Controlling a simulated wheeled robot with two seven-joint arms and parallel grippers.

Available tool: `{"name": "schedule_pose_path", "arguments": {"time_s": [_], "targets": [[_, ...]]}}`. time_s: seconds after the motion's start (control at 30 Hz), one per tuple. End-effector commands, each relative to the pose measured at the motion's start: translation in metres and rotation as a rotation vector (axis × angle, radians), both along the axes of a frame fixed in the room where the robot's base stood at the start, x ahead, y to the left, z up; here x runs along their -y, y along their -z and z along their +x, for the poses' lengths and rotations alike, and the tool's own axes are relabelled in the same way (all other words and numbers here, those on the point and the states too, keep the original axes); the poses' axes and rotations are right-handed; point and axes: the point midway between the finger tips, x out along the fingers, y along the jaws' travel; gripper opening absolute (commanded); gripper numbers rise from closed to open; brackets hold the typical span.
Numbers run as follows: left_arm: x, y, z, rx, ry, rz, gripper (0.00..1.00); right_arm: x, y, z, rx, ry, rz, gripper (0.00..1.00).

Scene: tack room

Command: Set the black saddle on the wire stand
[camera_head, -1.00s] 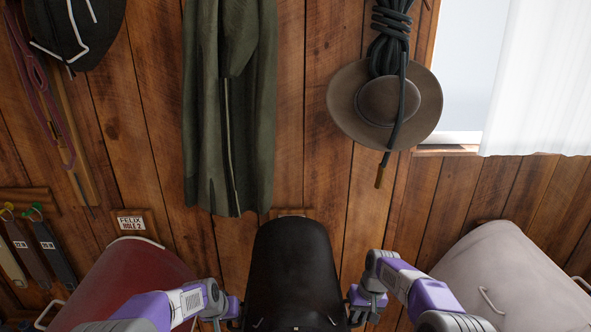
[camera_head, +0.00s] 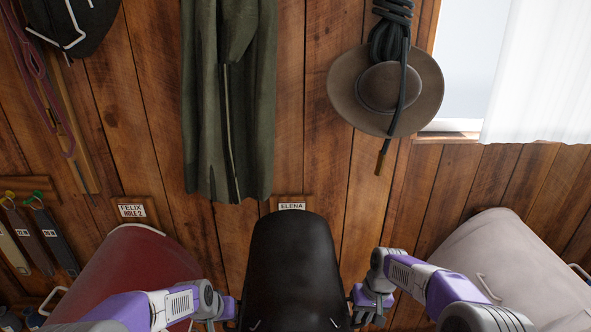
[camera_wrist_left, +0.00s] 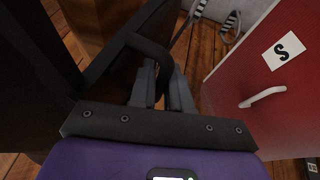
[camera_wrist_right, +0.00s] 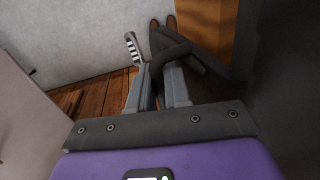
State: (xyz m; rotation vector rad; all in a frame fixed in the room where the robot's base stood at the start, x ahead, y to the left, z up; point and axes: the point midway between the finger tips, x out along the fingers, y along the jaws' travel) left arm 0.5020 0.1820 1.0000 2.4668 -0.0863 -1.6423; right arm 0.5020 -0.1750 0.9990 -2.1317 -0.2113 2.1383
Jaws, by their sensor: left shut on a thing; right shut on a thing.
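The black saddle (camera_head: 292,268) hangs in the middle of the head view, below a small ELENA plate. My left gripper (camera_head: 229,307) is at its left side and my right gripper (camera_head: 358,301) at its right side. In the left wrist view my fingers (camera_wrist_left: 163,85) are shut on a dark loop (camera_wrist_left: 150,46) at the saddle's side. In the right wrist view my fingers (camera_wrist_right: 158,84) are shut on a similar dark loop (camera_wrist_right: 180,50). I cannot make out the wire stand; the saddle may hide it.
A red saddle (camera_head: 130,262) is close on the left and a pale grey saddle (camera_head: 510,265) on the right. The ELENA plate (camera_head: 291,206) is on the wood wall behind. A green coat (camera_head: 228,110) and a brown hat (camera_head: 388,97) hang above.

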Motion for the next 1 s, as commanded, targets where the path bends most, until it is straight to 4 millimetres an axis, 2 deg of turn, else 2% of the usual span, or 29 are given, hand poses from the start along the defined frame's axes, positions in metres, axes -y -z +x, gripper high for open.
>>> {"name": "schedule_pose_path", "arguments": {"time_s": [0.37,1.0], "targets": [[0.0,0.001,-0.001,0.006,0.0,-0.002,0.0,0.0,0.001,-0.001,0.005,0.0,0.001,0.0],[0.0,0.06,-0.023,0.004,-0.001,-0.001,0.0,0.0,0.06,-0.024,0.002,-0.001,0.0,0.0]]}}
